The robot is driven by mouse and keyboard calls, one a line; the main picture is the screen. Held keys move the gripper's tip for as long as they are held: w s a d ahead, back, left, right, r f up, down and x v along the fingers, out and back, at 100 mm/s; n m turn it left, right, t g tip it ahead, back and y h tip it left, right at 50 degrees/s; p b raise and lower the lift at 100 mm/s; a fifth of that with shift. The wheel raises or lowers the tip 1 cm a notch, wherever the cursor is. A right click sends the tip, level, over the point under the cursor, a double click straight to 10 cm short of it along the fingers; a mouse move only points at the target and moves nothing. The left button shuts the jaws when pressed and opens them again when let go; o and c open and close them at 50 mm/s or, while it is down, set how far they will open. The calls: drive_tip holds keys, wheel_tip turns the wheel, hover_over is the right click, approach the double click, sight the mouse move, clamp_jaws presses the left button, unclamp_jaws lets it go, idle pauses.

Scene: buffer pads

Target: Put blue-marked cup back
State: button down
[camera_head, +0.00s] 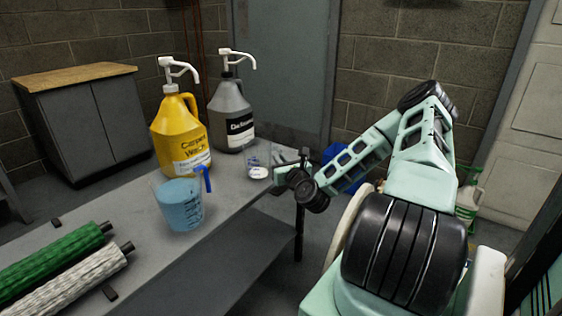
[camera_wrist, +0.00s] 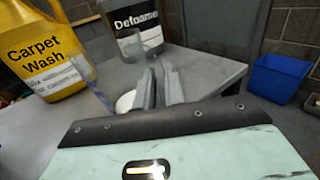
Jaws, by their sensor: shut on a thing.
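A small clear cup (camera_head: 258,163) with a white disc at its bottom and faint blue marks stands on or just above the table's far right end. In the wrist view, the see-through cup (camera_wrist: 106,88) shows a blue streak on its left side. My gripper (camera_wrist: 162,85) is shut on the cup's right side, both fingers close together. In the head view, my gripper (camera_head: 284,170) is partly hidden by my wrist. I cannot tell whether the cup's base touches the table.
A yellow Carpet Wash jug (camera_head: 179,135) and a grey Defoamer jug (camera_head: 231,115), both with pumps, stand behind. A blue measuring jug (camera_head: 180,208) stands nearer. Green (camera_head: 55,262) and white (camera_head: 65,282) rollers lie at front left. A blue bin (camera_wrist: 279,78) is beyond the table edge.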

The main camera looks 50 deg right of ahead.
drive_tip(key=c, duration=1.5)
unclamp_jaws()
drive_tip(key=shift+f, duration=0.1)
